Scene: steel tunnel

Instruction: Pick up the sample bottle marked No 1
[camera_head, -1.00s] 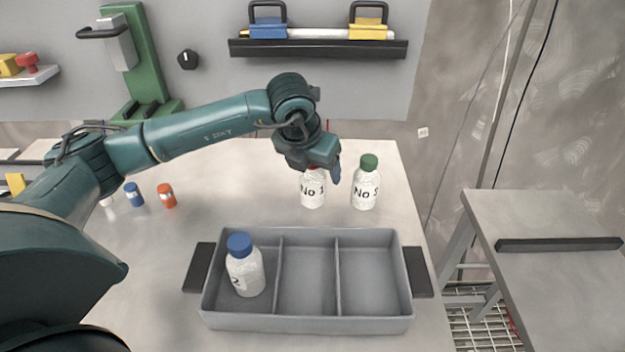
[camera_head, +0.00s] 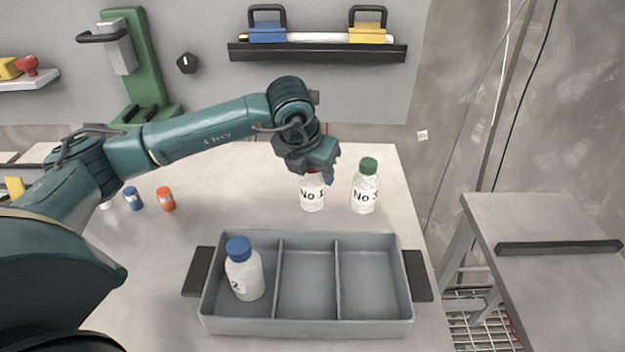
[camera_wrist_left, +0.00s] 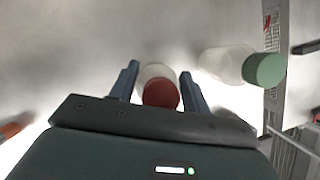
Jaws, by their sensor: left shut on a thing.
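The sample bottle marked No 1 (camera_head: 312,194) stands upright on the table behind the tray. Its red cap is mostly hidden by my left gripper (camera_head: 318,172) in the head view. In the left wrist view the red cap (camera_wrist_left: 160,93) sits between the two fingers of my left gripper (camera_wrist_left: 158,85), which is shut on the bottle. Another bottle with a green cap (camera_head: 365,187) stands just to the right; it also shows in the left wrist view (camera_wrist_left: 264,70). My right gripper is not in view.
A grey tray with three compartments (camera_head: 308,325) lies in front; a blue-capped bottle (camera_head: 243,270) stands in its left compartment and the other two are empty. Small blue (camera_head: 133,198) and orange (camera_head: 166,199) containers stand at the left. A side table (camera_head: 560,285) is at the right.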

